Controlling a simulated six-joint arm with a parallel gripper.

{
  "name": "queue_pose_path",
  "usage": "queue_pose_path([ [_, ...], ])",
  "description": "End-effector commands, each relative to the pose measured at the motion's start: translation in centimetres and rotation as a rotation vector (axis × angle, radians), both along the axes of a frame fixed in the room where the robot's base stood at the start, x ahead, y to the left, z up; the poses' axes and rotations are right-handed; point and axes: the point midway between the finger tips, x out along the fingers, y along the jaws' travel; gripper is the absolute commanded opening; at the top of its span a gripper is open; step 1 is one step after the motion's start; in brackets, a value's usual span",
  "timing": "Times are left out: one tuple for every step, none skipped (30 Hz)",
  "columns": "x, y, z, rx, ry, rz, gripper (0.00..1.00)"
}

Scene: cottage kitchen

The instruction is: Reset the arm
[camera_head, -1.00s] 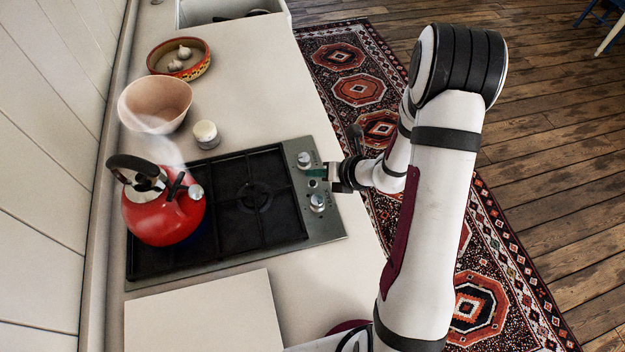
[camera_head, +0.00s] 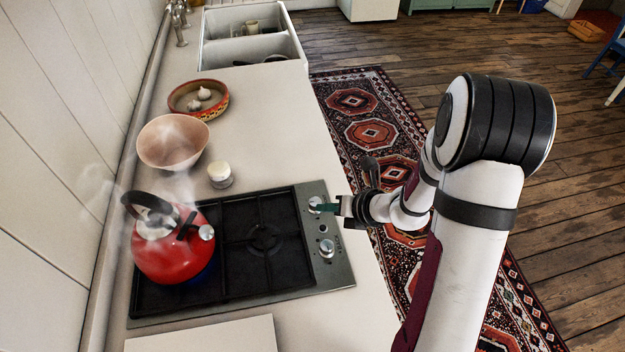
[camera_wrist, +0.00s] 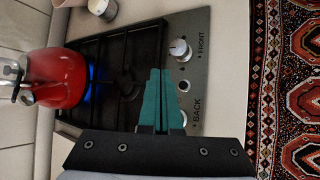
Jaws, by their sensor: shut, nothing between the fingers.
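My gripper (camera_head: 326,208) is at the right side of the hob, by the far knob (camera_head: 315,203). Its teal fingers are together and empty in the wrist view (camera_wrist: 160,98). Whether they touch the knob cannot be told. In the wrist view the knob by the "FRONT" label (camera_wrist: 180,50) stands clear beyond the fingertips. The knob by "BACK" (camera_wrist: 194,118) is partly hidden beside the fingers. The near knob (camera_head: 326,248) is clear in the head view.
A red kettle (camera_head: 172,255) steams on the gas hob (camera_head: 342,272); blue flame (camera_wrist: 88,88) shows beneath it. A small jar (camera_head: 220,176), pink bowl (camera_head: 172,146) and garlic dish (camera_head: 183,105) stand beyond. A sink (camera_head: 205,55) is farther back. Open floor lies right.

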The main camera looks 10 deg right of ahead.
Motion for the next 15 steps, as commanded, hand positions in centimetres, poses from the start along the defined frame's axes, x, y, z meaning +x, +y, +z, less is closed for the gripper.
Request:
queue_pose_path([
  [0.0,0.0,0.0,-0.001,0.0,0.001,0.0],
  [0.0,0.1,0.1,-0.003,-0.004,0.008,0.0],
  [-0.1,0.6,0.7,-0.016,-0.022,0.045,0.0],
  [-0.2,1.3,1.6,-0.034,-0.048,0.1,0.0],
  [-0.5,2.4,2.8,-0.063,-0.087,0.184,0.0],
  [-1.4,4.4,4.8,-0.117,-0.158,0.34,0.0],
  [-2.6,6.2,6.6,-0.169,-0.223,0.488,0.0],
  [-4.2,8.0,8.4,-0.231,-0.296,0.658,0.0],
  [-7.0,10.3,10.4,-0.32,-0.395,0.906,0.0],
  [-9.6,11.6,11.6,-0.39,-0.467,1.099,0.0],
  [-12.4,12.5,12.5,-0.462,-0.533,1.294,0.0],
  [-15.9,12.8,13.3,-0.555,-0.608,1.545,0.0],
  [-18.3,12.6,13.6,-0.62,-0.651,1.717,0.0],
  [-20.4,12.0,13.7,-0.678,-0.681,1.876,0.0],
  [-22.7,11.0,13.8,-0.749,-0.705,2.061,0.0],
])
